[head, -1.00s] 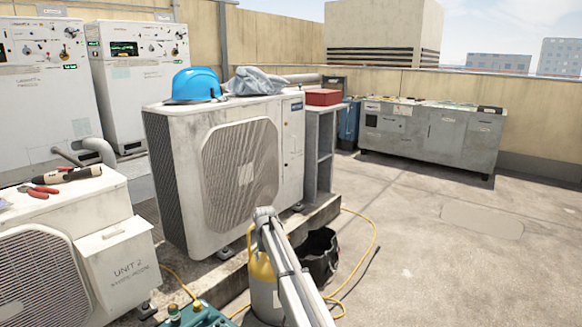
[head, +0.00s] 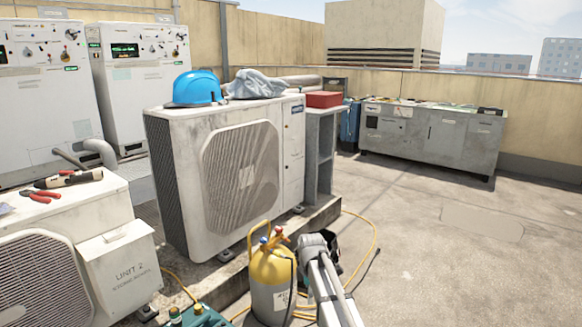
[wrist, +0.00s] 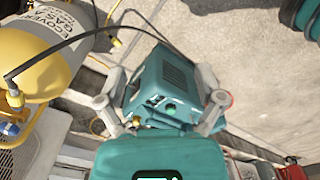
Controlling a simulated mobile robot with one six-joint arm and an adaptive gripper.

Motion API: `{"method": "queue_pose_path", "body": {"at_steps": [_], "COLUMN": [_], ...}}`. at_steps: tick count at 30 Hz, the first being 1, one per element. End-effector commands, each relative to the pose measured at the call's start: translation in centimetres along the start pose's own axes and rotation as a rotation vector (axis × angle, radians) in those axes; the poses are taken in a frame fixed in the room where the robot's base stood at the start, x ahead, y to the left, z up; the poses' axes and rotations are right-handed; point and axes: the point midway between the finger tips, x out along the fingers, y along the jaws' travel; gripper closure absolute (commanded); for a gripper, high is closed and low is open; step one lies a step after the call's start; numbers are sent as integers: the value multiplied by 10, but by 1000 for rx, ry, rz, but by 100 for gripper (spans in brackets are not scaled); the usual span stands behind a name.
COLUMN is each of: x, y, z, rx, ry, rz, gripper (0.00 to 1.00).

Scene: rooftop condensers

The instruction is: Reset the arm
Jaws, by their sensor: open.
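My gripper (wrist: 160,106) shows in the wrist view with its two grey fingers spread wide apart. It is open. A teal boxy machine (wrist: 165,78) lies beyond and between the fingers. I cannot tell whether they touch it. A teal housing with a green display (wrist: 150,158) fills the bottom of that view; I cannot tell what it belongs to. In the head view my grey arm (head: 330,285) rises from the lower edge right of centre, and the gripper itself does not show there.
A yellow-topped gas cylinder (head: 271,280) stands left of my arm, also in the wrist view (wrist: 45,50). A yellow hose (head: 372,250) lies on the ground. A large condenser (head: 240,170) with a blue helmet (head: 197,88) stands behind. The floor at right is clear.

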Motion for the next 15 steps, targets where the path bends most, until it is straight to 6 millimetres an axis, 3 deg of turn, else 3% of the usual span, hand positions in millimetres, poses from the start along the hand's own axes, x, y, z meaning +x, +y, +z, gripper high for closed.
{"method": "queue_pose_path", "body": {"at_steps": [1,15], "x": [-2,-11], "y": [-18,-124], "z": [9,64], "rx": [78,835], "ry": [0,0], "rz": [0,0], "gripper": [13,13]}}
